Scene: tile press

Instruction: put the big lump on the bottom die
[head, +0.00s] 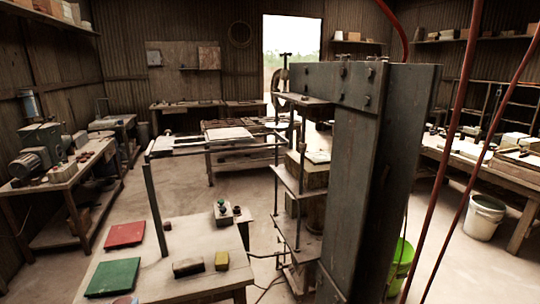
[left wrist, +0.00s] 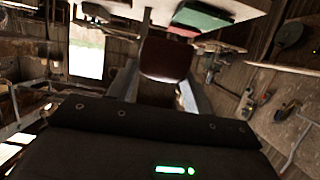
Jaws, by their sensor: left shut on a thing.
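A reddish-brown lump (left wrist: 165,58) sits between the two grey fingers of my left gripper (left wrist: 160,88) in the left wrist view. The gripper is shut on it. In the head view no arm of mine can be made out clearly. The press (head: 372,170) stands right of centre. A wooden block (head: 306,172) with a pale top is between its plates. I cannot tell for certain which part is the bottom die. My right gripper is in neither view.
Red hoses (head: 453,140) hang on the right. A green bucket (head: 402,256) stands behind the press.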

